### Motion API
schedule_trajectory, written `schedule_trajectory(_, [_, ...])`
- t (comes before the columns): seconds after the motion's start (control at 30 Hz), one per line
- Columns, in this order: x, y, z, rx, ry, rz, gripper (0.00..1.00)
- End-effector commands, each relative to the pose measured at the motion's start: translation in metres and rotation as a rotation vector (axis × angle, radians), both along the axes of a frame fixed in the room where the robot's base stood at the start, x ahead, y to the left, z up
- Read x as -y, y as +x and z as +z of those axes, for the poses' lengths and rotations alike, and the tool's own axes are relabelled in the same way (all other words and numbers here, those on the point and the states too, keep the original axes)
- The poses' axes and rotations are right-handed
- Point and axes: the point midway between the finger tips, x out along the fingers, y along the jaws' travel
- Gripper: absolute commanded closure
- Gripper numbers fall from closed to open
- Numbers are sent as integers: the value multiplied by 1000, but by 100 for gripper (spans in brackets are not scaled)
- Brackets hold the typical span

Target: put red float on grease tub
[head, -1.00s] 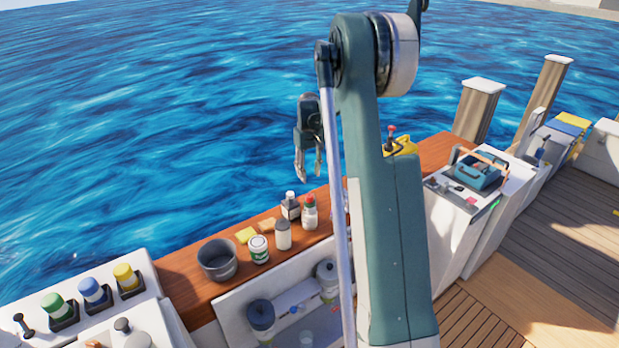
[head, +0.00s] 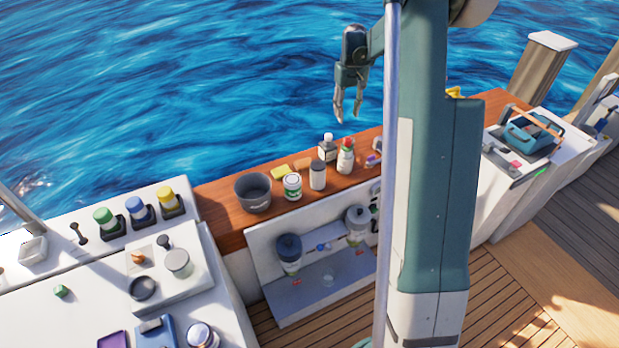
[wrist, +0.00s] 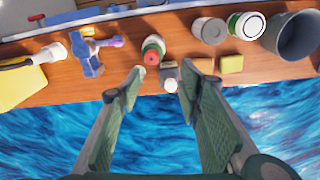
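My gripper (head: 347,118) hangs over the water beyond the wooden ledge, high and apart from everything. In the wrist view my gripper (wrist: 160,82) has its fingers spread and nothing between them. A white tub with a green band (head: 292,186), likely the grease tub, stands upright on the ledge right of a grey pot; it also shows at the top right of the wrist view (wrist: 246,24). I cannot pick out the red float with certainty. A small red piece (head: 297,282) shows low in the open hatch, too small to identify.
On the wooden ledge (head: 222,208) stand the grey pot (head: 253,197), a grey-lidded jar (head: 318,176), a dark bottle (head: 328,150) and a red-topped white bottle (head: 346,158). A yellow sponge (head: 281,172) lies behind the tub. Dark-lidded containers (head: 288,252) stand in the hatch.

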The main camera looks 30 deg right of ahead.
Motion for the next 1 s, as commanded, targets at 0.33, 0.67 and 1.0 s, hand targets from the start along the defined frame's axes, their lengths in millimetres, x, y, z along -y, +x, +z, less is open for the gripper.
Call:
schedule_trajectory(0.33, [-61, -26, 61, 62, -25, 19, 64])
schedule_trajectory(0.67, [-118, -61, 110, 126, -45, 36, 64])
schedule_trajectory(1.0, [-174, -105, 149, 194, -60, 53, 64])
